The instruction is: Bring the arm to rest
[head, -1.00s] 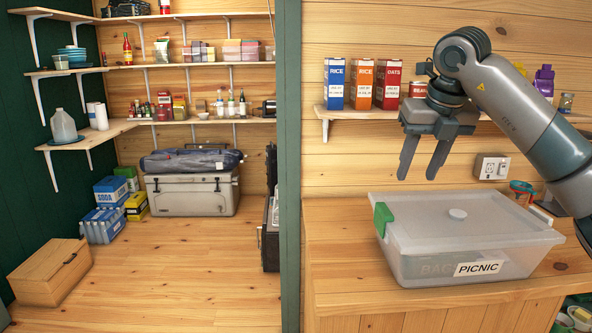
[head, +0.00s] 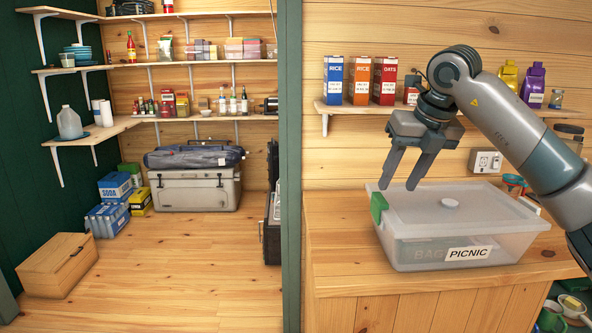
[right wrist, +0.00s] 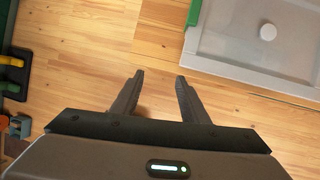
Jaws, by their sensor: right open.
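My right gripper (head: 402,183) is open and empty. In the head view its fingers point down, in front of the left end of a lidded plastic box. In the right wrist view, bare wood shows between and beyond the fingertips (right wrist: 158,76). My right arm comes in from the right edge of the head view. My left gripper is in neither view.
The clear box (head: 420,254) labelled PICNIC, with a green clip, stands on the wooden counter (head: 340,260); it also shows in the right wrist view (right wrist: 225,40). A shelf (head: 350,107) with cartons hangs behind. A green post (head: 291,170) borders the counter's left.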

